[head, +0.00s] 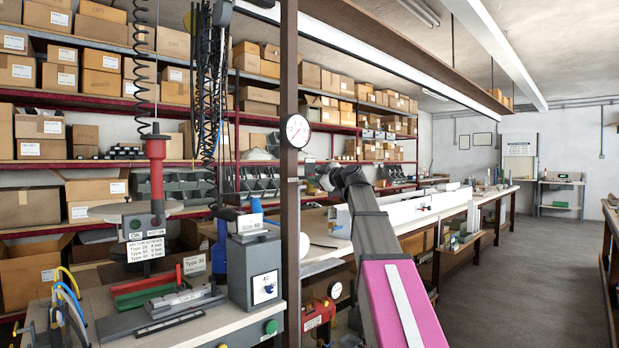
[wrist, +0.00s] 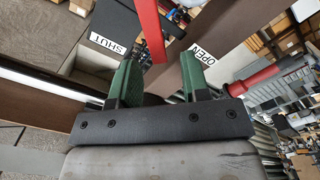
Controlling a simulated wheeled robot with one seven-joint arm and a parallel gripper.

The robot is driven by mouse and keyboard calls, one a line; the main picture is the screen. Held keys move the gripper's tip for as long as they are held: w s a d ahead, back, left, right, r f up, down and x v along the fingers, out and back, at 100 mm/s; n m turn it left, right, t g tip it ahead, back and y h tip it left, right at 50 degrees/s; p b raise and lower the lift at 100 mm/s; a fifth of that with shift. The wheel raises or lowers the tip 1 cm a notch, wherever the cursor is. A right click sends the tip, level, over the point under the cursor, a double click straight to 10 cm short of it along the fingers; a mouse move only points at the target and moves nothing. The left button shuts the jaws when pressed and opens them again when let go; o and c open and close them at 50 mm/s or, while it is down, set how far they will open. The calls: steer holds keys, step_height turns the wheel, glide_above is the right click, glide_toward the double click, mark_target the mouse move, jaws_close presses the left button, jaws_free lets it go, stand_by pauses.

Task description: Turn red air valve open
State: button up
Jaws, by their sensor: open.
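A flat red lever (wrist: 150,30), seemingly the red air valve's handle, comes down from the top edge in the wrist view, its end between my fingers. A SHUT label (wrist: 108,43) is to its left and an OPEN label (wrist: 203,56) to its right. My gripper (wrist: 160,58) is open, with one green finger on each side of the lever. The lever lies closer to the left finger; I cannot tell whether they touch. The lever's pivot is out of view. In the head view I cannot make out the lever; my arm reaches toward the post.
A brown post (head: 289,200) with a round gauge (head: 297,130) stands just left of my arm in the head view. A cluttered workbench (head: 225,320) with a red-handled hanging tool (head: 156,170) is at the left. The aisle floor (head: 530,290) at the right is clear.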

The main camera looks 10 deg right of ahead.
steer(key=v, duration=0.6)
steer(key=shift+w, duration=0.15)
steer(key=c, duration=0.6)
steer(key=shift+w+r, duration=0.25)
jaws_close()
steer(key=w+d+r+m+g, duration=0.6)
steer(key=d+r+m+g, duration=0.25)
steer(key=m+g, duration=0.35)
steer(key=w+a+f+t, duration=0.1)
steer(key=a+f, duration=0.6)
steer(key=a, duration=0.3)
steer(key=shift+a+f+m+y, duration=0.2)
steer(key=shift+f+m+y, duration=0.05)
steer(key=shift+m+y, duration=0.15)
